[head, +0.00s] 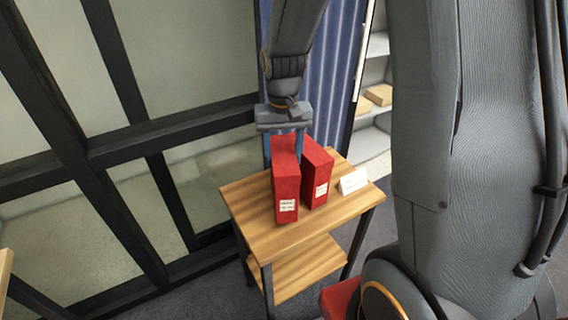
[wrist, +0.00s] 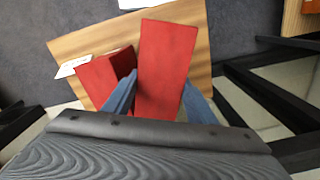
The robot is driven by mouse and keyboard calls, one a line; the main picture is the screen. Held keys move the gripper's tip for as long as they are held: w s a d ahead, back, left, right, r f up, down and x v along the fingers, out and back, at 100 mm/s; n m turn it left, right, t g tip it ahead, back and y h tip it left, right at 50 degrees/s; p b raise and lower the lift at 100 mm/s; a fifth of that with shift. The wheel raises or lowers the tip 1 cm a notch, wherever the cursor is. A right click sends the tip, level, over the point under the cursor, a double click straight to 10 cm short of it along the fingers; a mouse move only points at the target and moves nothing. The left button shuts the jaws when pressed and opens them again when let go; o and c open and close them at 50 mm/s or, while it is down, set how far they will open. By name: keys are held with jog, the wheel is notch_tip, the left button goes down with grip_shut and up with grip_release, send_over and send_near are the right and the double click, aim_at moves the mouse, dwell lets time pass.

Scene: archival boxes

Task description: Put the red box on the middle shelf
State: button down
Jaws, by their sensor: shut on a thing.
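Two red boxes with white labels stand upright side by side at the small wooden table in the head view. My gripper (head: 285,148) comes down from above, its blue fingers on either side of the left red box (head: 286,190). In the wrist view the fingers (wrist: 153,100) are shut on this same box (wrist: 166,60). The other red box (head: 318,175) is close beside it, apart from the grip, and also shows in the wrist view (wrist: 105,76). I cannot tell whether the held box touches the tabletop. White shelving (head: 374,143) shows partly behind my arm.
The wooden table (head: 243,212) has a lower board (head: 308,268) and a white card (head: 354,180) on top. A cardboard box (head: 379,95) sits on the shelving. A blue curtain (head: 335,60) and a dark-framed glass wall (head: 70,160) stand behind. Another red thing (head: 339,299) is partly hidden.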

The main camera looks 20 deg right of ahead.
jog(key=shift+f+p, duration=0.3)
jog(key=shift+f, duration=1.55)
jog(key=c, duration=0.8)
grip_release()
jog(key=shift+o, duration=0.2)
jog(key=shift+r, duration=0.1)
